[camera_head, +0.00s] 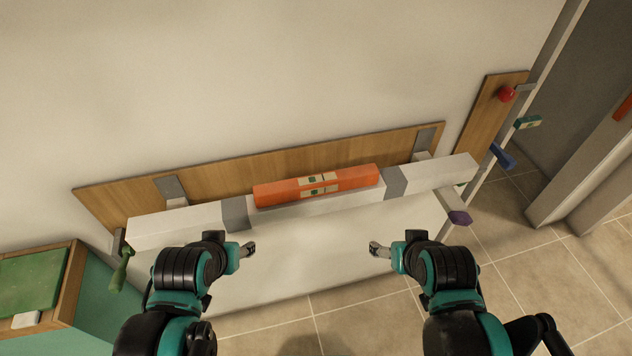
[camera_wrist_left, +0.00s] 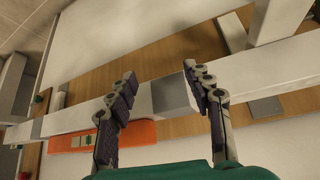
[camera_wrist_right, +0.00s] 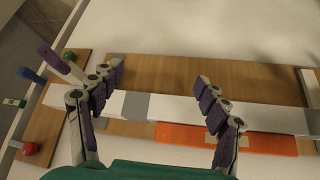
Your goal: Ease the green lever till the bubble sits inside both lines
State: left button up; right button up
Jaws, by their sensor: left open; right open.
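The green lever (camera_head: 120,272) hangs at the left end of a long white beam (camera_head: 180,226). An orange spirit level (camera_head: 360,179) lies on the beam near its middle and also shows in the right wrist view (camera_wrist_right: 180,136). Its pale vial windows (camera_head: 313,192) show small green patches, too small to place the bubble against the lines. My left gripper (camera_head: 250,249) is open and empty, in front of the beam and well right of the green lever. My right gripper (camera_head: 376,249) is open and empty, in front of the beam below the level's right end.
A purple-ended lever (camera_head: 458,217) sticks out at the beam's right end. A red knob (camera_head: 506,94), a blue handle (camera_head: 503,156) and a green tag (camera_head: 527,123) are farther right. A wood-edged box with a green top (camera_head: 32,280) stands at lower left, close to the green lever.

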aim_at(117, 282)
jog(key=k+j+u, duration=0.15)
jog(key=k+u, duration=0.15)
jog(key=k, duration=0.35)
jog(key=i+l+u, duration=0.1)
jog(key=u, duration=0.3)
jog(key=l+u, duration=0.2)
jog(key=u, duration=0.15)
jog(key=l+u, duration=0.2)
jog(key=u, duration=0.2)
jog(key=l+u, duration=0.35)
jog(key=i, duration=0.45)
jog(key=i+j, duration=0.15)
jog(key=j, duration=0.25)
jog(key=i+j+z, duration=0.1)
jog(key=j, duration=0.3)
jog(key=i+j+z, duration=0.1)
jog(key=j, duration=0.3)
jog(key=k, duration=0.1)
